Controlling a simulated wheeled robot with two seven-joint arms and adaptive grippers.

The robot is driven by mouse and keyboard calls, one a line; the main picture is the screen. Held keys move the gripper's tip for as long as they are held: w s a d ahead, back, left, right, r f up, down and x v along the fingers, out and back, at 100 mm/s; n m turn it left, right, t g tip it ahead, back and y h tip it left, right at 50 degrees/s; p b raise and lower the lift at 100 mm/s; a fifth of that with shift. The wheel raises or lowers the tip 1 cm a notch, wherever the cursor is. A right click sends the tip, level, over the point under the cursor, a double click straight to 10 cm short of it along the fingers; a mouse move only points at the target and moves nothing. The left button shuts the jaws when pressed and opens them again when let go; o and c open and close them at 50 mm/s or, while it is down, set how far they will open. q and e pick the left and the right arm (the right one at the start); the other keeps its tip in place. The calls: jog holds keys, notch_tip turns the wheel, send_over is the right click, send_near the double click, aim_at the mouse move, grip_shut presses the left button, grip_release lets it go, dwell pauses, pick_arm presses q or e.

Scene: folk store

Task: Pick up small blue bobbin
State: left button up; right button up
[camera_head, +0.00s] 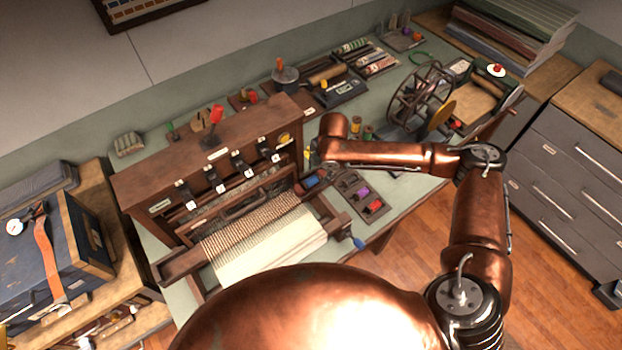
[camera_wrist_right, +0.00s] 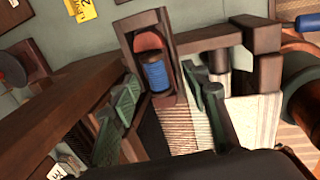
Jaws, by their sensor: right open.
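The small blue bobbin (camera_head: 311,181) lies at the right end of the loom, below the end of my right arm in the head view. In the right wrist view the blue bobbin (camera_wrist_right: 155,75) sits in a narrow wooden holder with a reddish inside. My right gripper (camera_wrist_right: 160,98) is open, with one green finger on each side of the holder in the picture. The fingers appear apart from the bobbin, and nothing is held. In the head view the right gripper (camera_head: 312,171) is small and partly hidden by its own arm. My left gripper does not show.
The loom (camera_head: 265,245) with its pale cloth is close to the left. A dark tray (camera_head: 352,181) with purple and red bobbins lies to the right. A blue handle (camera_head: 358,243) sticks out at the front. A spinning wheel (camera_head: 420,95) stands farther back.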

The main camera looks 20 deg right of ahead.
aim_at(315, 177)
jog(key=f, duration=0.1)
jog(key=w+a+f, duration=0.1)
jog(key=f+p, duration=0.1)
jog(key=shift+w+a+f, duration=0.15)
jog(key=shift+w+a, duration=0.05)
jog(key=shift+w, duration=0.15)
jog(key=shift+d+f, duration=0.1)
jog(key=shift+f, duration=0.8)
jog(key=shift+w, duration=0.1)
jog(key=c, duration=1.1)
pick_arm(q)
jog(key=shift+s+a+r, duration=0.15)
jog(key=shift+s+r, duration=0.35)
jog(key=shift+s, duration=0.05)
pick_arm(e)
grip_shut()
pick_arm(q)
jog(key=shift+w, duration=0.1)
